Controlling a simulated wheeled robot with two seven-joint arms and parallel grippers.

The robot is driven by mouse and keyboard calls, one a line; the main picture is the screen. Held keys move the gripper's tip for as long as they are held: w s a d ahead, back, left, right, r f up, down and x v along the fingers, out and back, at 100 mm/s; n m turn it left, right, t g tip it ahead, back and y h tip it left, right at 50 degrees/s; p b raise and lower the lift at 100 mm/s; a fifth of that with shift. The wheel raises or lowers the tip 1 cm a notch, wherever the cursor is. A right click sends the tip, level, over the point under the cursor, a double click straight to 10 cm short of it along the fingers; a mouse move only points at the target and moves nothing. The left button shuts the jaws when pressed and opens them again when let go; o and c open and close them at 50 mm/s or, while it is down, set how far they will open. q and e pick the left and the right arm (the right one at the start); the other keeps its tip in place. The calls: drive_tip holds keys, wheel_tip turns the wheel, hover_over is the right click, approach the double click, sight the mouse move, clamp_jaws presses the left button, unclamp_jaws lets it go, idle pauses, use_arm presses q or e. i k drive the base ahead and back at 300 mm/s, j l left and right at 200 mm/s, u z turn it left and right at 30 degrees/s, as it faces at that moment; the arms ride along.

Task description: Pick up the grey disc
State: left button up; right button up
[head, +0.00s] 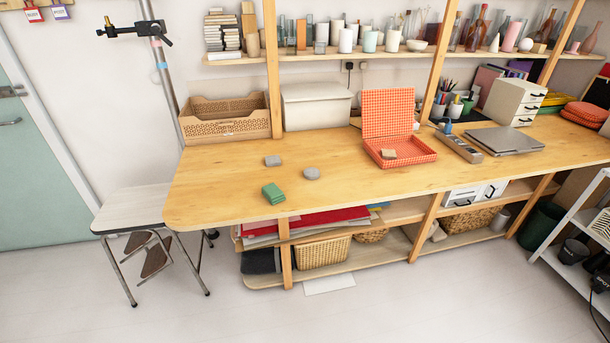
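The grey disc (311,173) lies flat on the wooden table (215,180), toward its front left part. It looks round and low, with nothing on it. A squarer grey block (273,160) lies behind it to the left. A green block, or a stack of green pieces (273,193), lies in front of it to the left, near the table's front edge. Neither of my grippers shows in the head view.
An open orange checked box (412,161) stands right of the disc, its lid up and a tan block (388,154) inside. A perforated crate (220,122) and a white bin (316,107) stand behind. A laptop (505,140) lies at right. The tabletop around the disc is clear.

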sight(311, 173)
drive_tip(key=i+j+z, duration=0.15)
drive_tip(key=z, duration=0.3)
drive_tip(key=i+j+z, duration=0.1)
drive_tip(key=j+z, duration=0.65)
drive_tip(key=z, duration=0.2)
drive_tip(key=i, duration=0.05)
